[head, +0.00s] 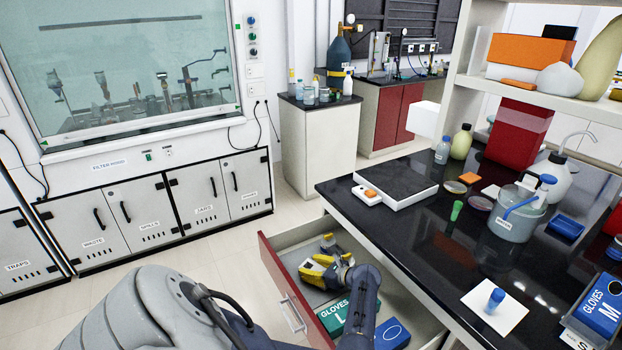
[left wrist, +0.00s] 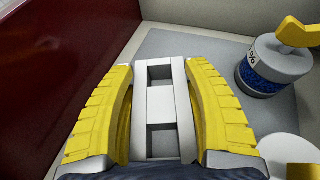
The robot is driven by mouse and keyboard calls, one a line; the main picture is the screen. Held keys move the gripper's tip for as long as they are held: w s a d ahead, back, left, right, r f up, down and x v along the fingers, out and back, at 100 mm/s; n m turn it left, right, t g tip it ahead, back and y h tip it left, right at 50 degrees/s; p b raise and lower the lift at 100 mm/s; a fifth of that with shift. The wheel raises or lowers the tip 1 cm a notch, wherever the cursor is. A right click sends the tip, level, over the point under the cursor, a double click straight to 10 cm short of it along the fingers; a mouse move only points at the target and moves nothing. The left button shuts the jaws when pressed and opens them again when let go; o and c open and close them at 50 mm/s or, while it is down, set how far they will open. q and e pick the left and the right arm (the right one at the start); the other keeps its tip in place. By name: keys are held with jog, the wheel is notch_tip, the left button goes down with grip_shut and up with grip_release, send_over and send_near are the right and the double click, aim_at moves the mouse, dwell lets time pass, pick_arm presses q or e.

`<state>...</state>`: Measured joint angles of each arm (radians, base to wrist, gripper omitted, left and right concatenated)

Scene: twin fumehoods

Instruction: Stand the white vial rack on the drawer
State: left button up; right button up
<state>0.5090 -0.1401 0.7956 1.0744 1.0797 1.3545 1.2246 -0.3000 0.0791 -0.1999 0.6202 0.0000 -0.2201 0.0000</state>
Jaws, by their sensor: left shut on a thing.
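The white vial rack (left wrist: 161,104), a narrow frame with square openings, is between the yellow fingers of my left gripper (left wrist: 164,110) in the left wrist view. The gripper is shut on it. I cannot tell whether the rack touches the floor.
A jar of blue beads (left wrist: 268,68) with a yellow top stands right of the rack. A green gloves box (head: 333,317) and a blue box (head: 392,334) lie nearer in the drawer. The black counter (head: 400,215) edges the drawer's right side.

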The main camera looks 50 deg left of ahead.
aim_at(323, 270)
pick_arm(q)
jog(key=shift+f, duration=0.15)
jog(key=o, duration=1.2)
jog(key=shift+r+v, duration=0.2)
jog(key=shift+v, duration=2.6)
jog(key=shift+a, duration=0.1)
